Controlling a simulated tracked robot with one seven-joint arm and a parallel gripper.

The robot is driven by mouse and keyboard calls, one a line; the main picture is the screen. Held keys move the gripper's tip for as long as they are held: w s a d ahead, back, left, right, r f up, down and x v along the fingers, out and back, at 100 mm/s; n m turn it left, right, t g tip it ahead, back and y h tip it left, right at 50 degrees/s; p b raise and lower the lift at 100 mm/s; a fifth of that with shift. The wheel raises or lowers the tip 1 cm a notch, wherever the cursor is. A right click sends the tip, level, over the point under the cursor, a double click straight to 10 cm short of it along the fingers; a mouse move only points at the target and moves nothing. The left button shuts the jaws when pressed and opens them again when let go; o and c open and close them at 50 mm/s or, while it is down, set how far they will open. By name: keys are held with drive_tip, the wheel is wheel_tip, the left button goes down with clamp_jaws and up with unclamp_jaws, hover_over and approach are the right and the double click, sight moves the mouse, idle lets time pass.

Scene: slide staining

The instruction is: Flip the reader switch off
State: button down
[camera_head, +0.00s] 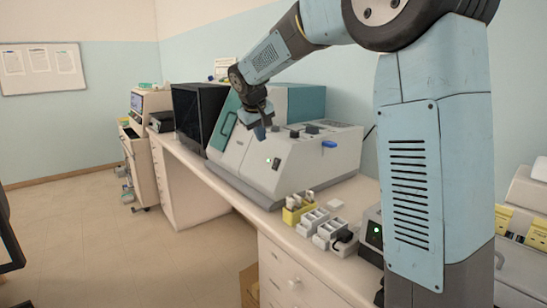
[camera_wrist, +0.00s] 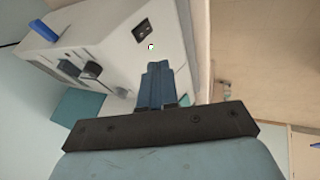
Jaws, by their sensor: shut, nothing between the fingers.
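The reader is the grey-white machine (camera_head: 290,160) with a sloped front, standing on the bench. Its small black rocker switch (camera_head: 275,163) sits on the front face, with a small light beside it. In the wrist view the switch (camera_wrist: 142,30) shows near the top, with a small reddish light just below it. My gripper (camera_head: 260,132) is shut and empty, above and to the left of the switch in the head view. In the wrist view its blue fingers (camera_wrist: 158,68) point toward the front panel, apart from the switch. Which way the switch is set is too small to tell.
A blue lever (camera_head: 329,144) and dark knobs stand on the machine's top. A yellow rack (camera_head: 297,213) and grey-white holders (camera_head: 312,221) stand on the bench to the right. A black box-shaped device (camera_head: 195,112) stands to the left. Floor in front is clear.

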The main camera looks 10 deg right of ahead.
idle(0.3)
approach(275, 163)
wheel_tip(275, 163, down, 4)
drive_tip(key=w+a, duration=0.1)
drive_tip(key=a, duration=0.1)
drive_tip(key=shift+w+d+f, duration=0.25)
drive_tip(key=shift+w+d, duration=0.2)
drive_tip(key=shift+d, duration=0.25)
drive_tip(key=shift+w+d+f, duration=0.25)
drive_tip(key=shift+w+d, duration=0.2)
drive_tip(key=shift+d, duration=0.25)
drive_tip(key=shift+w+d, duration=0.15)
drive_tip(key=shift+d, duration=0.1)
drive_tip(key=shift+a+f, duration=0.15)
drive_tip(key=shift+s+a+f, duration=0.25)
drive_tip(key=shift+s+a, duration=0.1)
drive_tip(key=shift+a, duration=0.15)
